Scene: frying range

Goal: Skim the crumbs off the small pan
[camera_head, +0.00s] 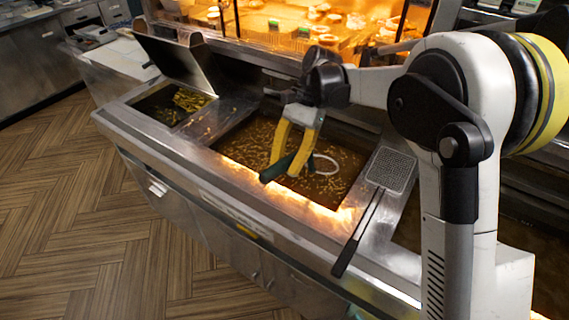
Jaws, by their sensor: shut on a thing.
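My gripper (285,163) reaches down over the middle pan (237,143) of the fryer, its yellow fingers shut on a dark-handled skimmer (273,172). The skimmer's pale ring (326,163) shows to the right of the fingers, at or just above the brown oil; I cannot tell if it touches. Many pale crumbs float in the middle pan. The small pan (150,112) is at the left end, with dark oil and yellowish crumbs bunched towards its far right side. My gripper is to the right of the small pan.
A raised metal plate (174,62) stands behind the small pan. A square mesh skimmer (391,170) with a black handle lies across the ledge right of the middle pan. A lit food display (290,30) runs behind. My arm hides much of the right side.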

